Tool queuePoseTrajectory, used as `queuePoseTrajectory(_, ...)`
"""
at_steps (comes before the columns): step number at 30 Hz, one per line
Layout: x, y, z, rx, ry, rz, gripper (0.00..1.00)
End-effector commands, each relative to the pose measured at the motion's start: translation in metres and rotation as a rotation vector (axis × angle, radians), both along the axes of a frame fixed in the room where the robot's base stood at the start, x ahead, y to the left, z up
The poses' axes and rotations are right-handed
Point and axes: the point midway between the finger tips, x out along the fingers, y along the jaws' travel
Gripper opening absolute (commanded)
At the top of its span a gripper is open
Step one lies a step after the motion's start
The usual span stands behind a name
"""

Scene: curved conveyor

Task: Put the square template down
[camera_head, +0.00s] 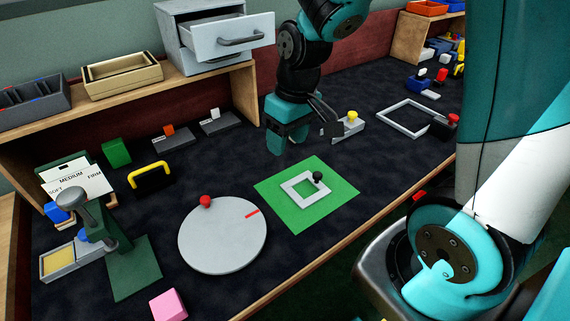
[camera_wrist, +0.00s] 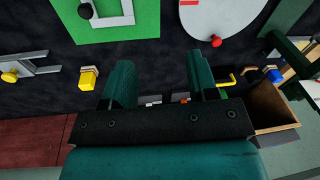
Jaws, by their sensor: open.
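The square template (camera_head: 305,188) is a flat light-grey square frame with a black knob at one corner. It lies flat on the green mat (camera_head: 265,188), inside the mat's edges. My gripper (camera_head: 288,140) is open and empty, above the dark table behind the mat, apart from the template. In the wrist view my gripper (camera_wrist: 163,75) shows its two teal fingers spread with nothing between them. The template (camera_wrist: 112,21) and the green mat (camera_wrist: 148,15) show there at the upper left, partly cut off by the top edge.
A round grey disc (camera_head: 222,240) with a red knob lies left of the mat. A yellow-knobbed grey piece (camera_head: 342,130) lies right of my gripper. A larger grey frame (camera_head: 388,118) lies farther right. A drawer cabinet (camera_head: 200,50) stands behind on the shelf.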

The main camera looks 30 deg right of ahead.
Motion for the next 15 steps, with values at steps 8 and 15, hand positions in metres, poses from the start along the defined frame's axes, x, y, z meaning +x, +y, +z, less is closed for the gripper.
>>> queuePoseTrajectory(8,-0.114,0.11,0.08,0.191,-0.034,0.317,0.54)
queuePoseTrajectory(15,-0.137,0.12,0.089,0.21,-0.04,0.44,0.36)
